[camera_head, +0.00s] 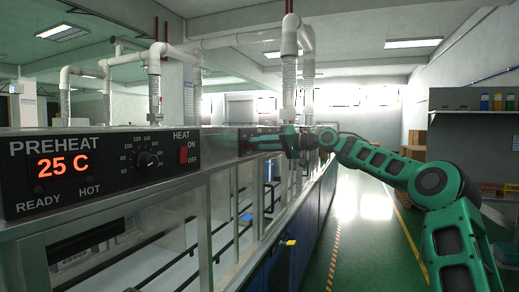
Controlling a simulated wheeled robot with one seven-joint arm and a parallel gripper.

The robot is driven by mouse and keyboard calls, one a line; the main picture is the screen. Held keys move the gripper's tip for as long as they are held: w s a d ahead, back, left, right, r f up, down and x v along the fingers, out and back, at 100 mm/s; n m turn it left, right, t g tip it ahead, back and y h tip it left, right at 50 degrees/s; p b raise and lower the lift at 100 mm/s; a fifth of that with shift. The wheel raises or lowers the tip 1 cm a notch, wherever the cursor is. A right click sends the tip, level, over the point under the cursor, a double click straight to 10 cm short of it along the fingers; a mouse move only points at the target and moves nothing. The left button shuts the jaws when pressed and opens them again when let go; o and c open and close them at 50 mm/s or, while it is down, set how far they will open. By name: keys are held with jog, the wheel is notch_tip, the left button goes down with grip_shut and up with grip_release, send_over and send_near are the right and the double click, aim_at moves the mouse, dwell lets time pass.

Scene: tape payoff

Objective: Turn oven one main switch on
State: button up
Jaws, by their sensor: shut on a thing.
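My green arm reaches in from the right. My gripper (284,142) is at a dark control panel (257,139) far along the machine's front. It is shut on a small part at that panel, which the fingers hide. I cannot tell from this view whether that part is the oven one main switch, or how it is set. No label reading oven one main switch can be made out.
A nearer PREHEAT panel (100,172) shows 25 C, with a black dial (147,160) and a red HEAT rocker switch (184,155). Glazed doors (222,205) run below. A yellow-handled part (289,243) sticks out low in front. The green aisle floor (365,235) is clear.

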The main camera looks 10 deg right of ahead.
jog(key=shift+w, duration=0.1)
jog(key=o, duration=1.1)
jog(key=shift+w, duration=0.1)
jog(key=v, duration=1)
jog(key=shift+s+d, duration=0.2)
jog(key=shift+d, duration=0.1)
